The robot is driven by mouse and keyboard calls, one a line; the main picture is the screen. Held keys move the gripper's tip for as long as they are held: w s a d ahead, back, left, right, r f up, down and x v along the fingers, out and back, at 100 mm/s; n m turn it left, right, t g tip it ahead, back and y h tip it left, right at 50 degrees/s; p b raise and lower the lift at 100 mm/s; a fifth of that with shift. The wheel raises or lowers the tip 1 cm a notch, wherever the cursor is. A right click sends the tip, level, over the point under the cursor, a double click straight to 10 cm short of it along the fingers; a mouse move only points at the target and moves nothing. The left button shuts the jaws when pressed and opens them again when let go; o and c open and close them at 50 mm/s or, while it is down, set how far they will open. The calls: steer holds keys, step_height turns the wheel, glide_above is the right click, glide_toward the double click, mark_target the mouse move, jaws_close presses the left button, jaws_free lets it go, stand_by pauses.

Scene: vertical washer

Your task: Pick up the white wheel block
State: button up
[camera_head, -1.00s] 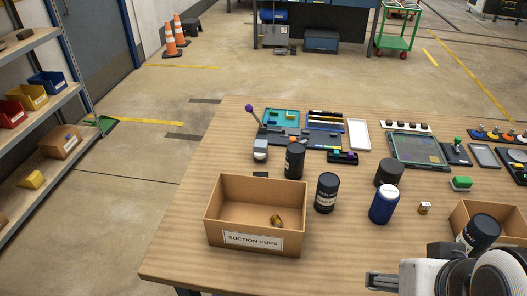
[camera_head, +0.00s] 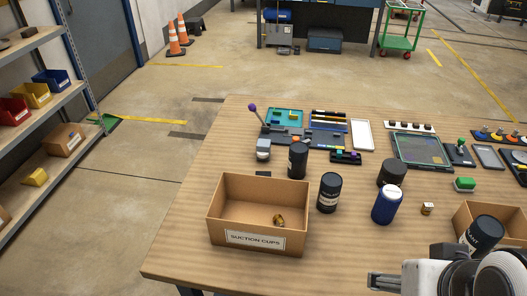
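A small pale grey-white block (camera_head: 263,150) with a darker top stands at the table's back left, beside the purple-knobbed lever. It may be the white wheel block, but it is too small to make out any wheel. Part of my arm shows at the bottom right corner. A grey metal piece at its left end (camera_head: 384,282) may belong to my gripper. Its fingers cannot be made out, and it is far from the pale block.
An open cardboard box labelled "SUCTION CUPS" (camera_head: 257,238) holds a small brass-coloured part (camera_head: 278,220). Dark canisters (camera_head: 329,193) and a blue bottle (camera_head: 387,204) stand right of it. Another cardboard box (camera_head: 467,222) is near my arm. Trays and panels fill the table's back.

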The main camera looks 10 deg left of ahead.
steer(key=w+a+r+t+y, duration=0.1)
steer(key=w+a+r+t, duration=0.2)
steer(key=w+a+r, duration=0.75)
steer(key=w+a+f+n+t+y, duration=0.15)
steer(key=w+a, duration=0.45)
steer(key=w, duration=1.1)
steer(key=w+a+r+t+y, duration=0.2)
steer(key=w+a+r+t, duration=0.25)
steer(key=w+a, duration=0.7)
steer(key=w+a+f+m+h, duration=0.3)
steer(key=w+a+f+h, duration=0.15)
steer(key=w+f, duration=0.6)
steer(key=s+a+f+g+h, duration=0.1)
steer(key=s+f+h, duration=0.1)
steer(key=f, duration=0.7)
steer(key=s+a+f+g+h, duration=0.1)
steer(key=s+f+g+h, duration=0.1)
steer(key=f, duration=0.7)
steer(key=shift+s+a+m+h, duration=0.2)
steer(key=shift+s+m+h, duration=0.25)
steer(key=shift+h, duration=0.45)
